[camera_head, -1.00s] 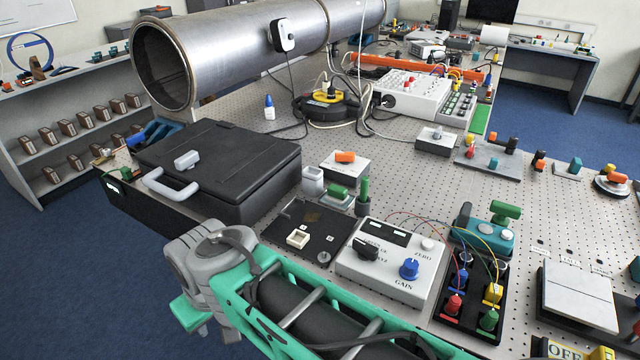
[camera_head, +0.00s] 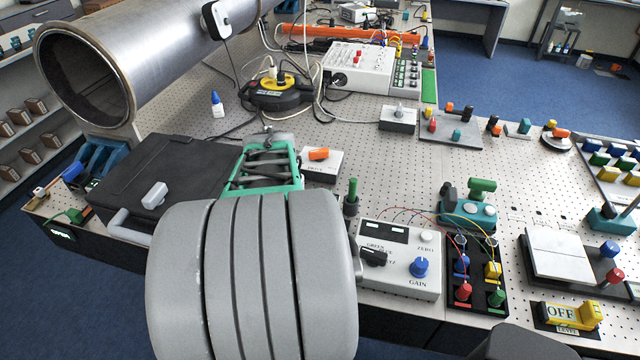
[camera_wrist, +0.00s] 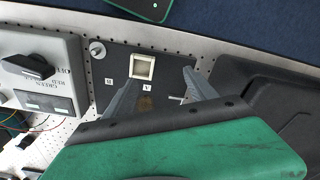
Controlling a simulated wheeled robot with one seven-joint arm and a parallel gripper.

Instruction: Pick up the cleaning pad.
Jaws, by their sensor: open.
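My gripper (camera_wrist: 162,77) is open in the wrist view, its two grey fingers apart above a black plate (camera_wrist: 112,92). On the plate are a pale square frame (camera_wrist: 143,66) near the fingertips, a small round knob (camera_wrist: 97,49), a brownish patch (camera_wrist: 146,103) between the fingers and letters A and B. Nothing is seen held between the fingers. I cannot tell for sure which thing is the cleaning pad. In the head view my large grey arm link hides the fingers and the black plate.
A black case (camera_head: 165,172) with a handle lies left of my arm; it also shows in the wrist view (camera_wrist: 280,100). A white GAIN box (camera_head: 402,262) stands to the right, with a wired block (camera_head: 478,272) beyond. A metal pipe (camera_head: 150,50) lies behind.

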